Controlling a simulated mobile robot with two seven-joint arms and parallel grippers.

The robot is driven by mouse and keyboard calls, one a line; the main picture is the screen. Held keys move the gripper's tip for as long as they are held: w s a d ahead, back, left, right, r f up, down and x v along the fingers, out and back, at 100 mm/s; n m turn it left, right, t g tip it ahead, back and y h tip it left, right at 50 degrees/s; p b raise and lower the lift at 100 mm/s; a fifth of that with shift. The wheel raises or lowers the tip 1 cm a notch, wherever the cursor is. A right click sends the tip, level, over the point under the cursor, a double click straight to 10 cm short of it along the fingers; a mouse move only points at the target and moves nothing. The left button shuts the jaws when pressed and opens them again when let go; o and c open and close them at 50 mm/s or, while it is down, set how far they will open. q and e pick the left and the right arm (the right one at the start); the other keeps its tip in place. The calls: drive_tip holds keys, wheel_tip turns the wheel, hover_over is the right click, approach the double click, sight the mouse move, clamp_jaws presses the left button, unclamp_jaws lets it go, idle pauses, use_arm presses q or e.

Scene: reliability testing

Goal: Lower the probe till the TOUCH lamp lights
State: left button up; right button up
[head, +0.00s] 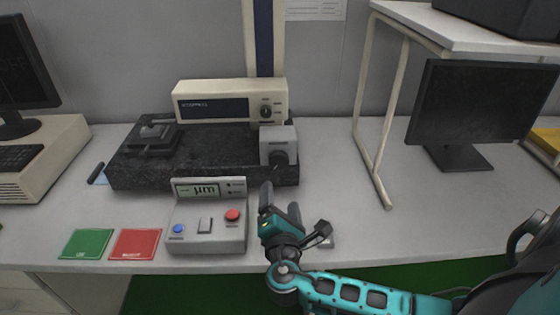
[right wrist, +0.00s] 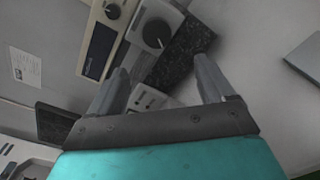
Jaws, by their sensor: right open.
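A grey block with a dark knob (head: 278,146) sits at the right end of the black granite base (head: 200,178). It shows large in the right wrist view (right wrist: 157,33), beyond the fingers. A cream unit (head: 225,88) with a dark display and a knob stands behind it. A grey control box (head: 207,238) with a "µm" display, a blue button and a red button stands in front. I cannot make out the probe or a lit TOUCH lamp. My right gripper (head: 280,204) is open and empty, just right of the control box and in front of the block. My left gripper is out of view.
Green (head: 86,243) and red (head: 135,244) cards lie at the table's front left. A monitor (head: 480,105) and a white shelf stand right; one shelf leg (head: 377,185) reaches the table. A computer (head: 45,165) stands left. The table between control box and right monitor is mostly clear.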

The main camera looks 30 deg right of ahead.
sight(279, 163)
drive_tip(key=shift+n, duration=0.3)
drive_tip(key=x, duration=0.8)
drive_tip(key=r+x, duration=0.1)
drive_tip(key=x, duration=0.3)
drive_tip(key=shift+d, duration=0.2)
drive_tip(key=shift+c, duration=0.5)
drive_tip(key=c, duration=1)
drive_tip(key=shift+o, duration=0.2)
drive_tip(key=shift+f, duration=0.1)
